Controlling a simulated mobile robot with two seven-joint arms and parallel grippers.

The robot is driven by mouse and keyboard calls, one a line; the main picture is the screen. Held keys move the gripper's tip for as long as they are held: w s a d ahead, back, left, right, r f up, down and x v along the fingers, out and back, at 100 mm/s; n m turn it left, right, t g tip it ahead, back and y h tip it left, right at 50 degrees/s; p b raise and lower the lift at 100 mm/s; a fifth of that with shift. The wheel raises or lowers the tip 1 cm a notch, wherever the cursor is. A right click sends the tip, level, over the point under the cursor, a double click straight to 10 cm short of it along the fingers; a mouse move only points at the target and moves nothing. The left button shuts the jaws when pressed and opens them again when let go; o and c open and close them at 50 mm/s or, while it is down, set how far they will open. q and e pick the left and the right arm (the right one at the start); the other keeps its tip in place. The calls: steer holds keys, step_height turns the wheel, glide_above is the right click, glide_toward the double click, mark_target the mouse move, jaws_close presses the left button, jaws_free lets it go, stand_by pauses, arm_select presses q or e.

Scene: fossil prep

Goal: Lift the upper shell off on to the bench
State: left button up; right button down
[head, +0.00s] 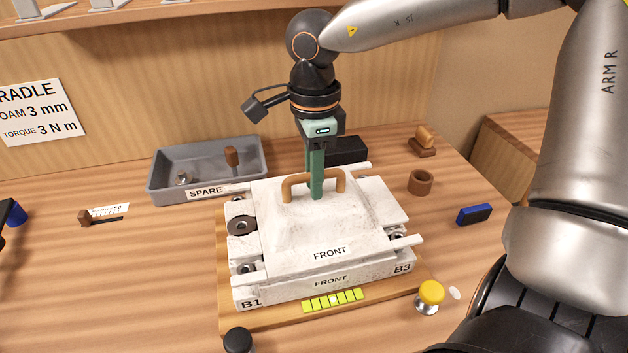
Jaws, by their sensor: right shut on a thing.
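The upper shell (308,235) is a white, plaster-like cover with a FRONT label and a tan arched handle (297,182) on top. It lies over the white lower shell (290,291), which has its own FRONT label and the corner marks B1 and B3. I cannot make out a clear gap between the shells. My right gripper (317,190) comes straight down from above, its green fingers shut on the middle of the handle. Bolt hardware shows at the sides, with a large dark washer (241,225) at left.
The shells stand on a wooden board (400,289) with a yellow-green strip (333,300) in front. A grey SPARE tray (165,184) is behind left. A yellow knob (431,292), blue block (474,214) and brown ring (420,182) are right. Bench at left is mostly clear.

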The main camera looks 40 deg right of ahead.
steer(key=shift+r, duration=0.15)
steer(key=shift+r+p, duration=1.3)
steer(key=shift+r, duration=0.55)
steer(key=shift+r, duration=0.1)
steer(key=shift+r+p, duration=1.8)
steer(key=shift+r, duration=0.65)
steer(key=shift+f, duration=0.1)
